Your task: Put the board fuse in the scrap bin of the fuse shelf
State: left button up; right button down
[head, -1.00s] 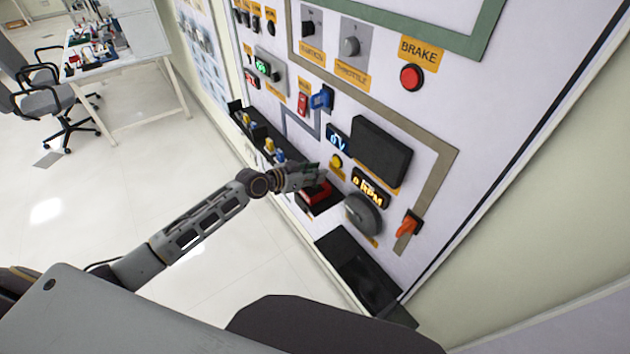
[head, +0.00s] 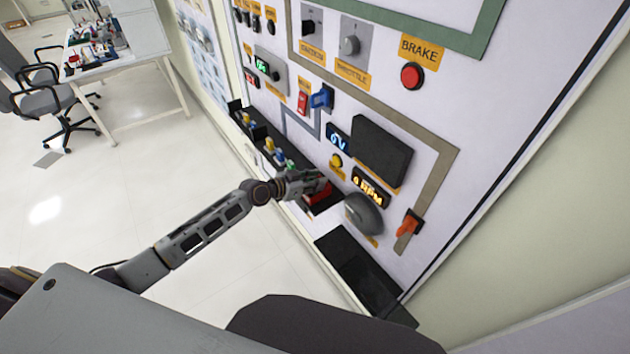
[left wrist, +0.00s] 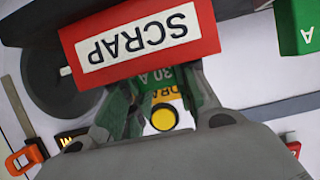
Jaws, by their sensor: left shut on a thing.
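The scrap bin (head: 320,193) is red and sits at the right end of the black fuse shelf, below the panel's gauges. Its red front with a white SCRAP label fills the top of the left wrist view (left wrist: 208,28). My left gripper (head: 318,180) is at the bin, its fingers just over or beside it. It is shut on the board fuse (left wrist: 165,76), a green block marked 30 A, partly hidden by the fingers and the bin front. I cannot tell whether the fuse is inside the bin's rim. My right gripper is not in view.
The shelf (head: 258,133) holds several coloured fuses left of the bin; a green one (left wrist: 300,25) shows close by. A grey round knob (head: 363,213) and a dark tray (head: 360,272) are to the right. A yellow button (head: 336,160) is above.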

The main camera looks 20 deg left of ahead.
pick_arm(q)
jog(key=o, duration=0.6)
jog(key=shift+c, duration=0.2)
jog(key=shift+r, duration=0.2)
jog(key=shift+s+a+r, duration=0.1)
jog(key=shift+s+a, duration=0.25)
jog(key=shift+s, duration=0.1)
jog(key=shift+v, duration=1.55)
jog(key=b+v, duration=0.1)
jog(key=v, duration=0.6)
jog(key=shift+s+a+r, duration=0.2)
jog(key=shift+s, duration=0.05)
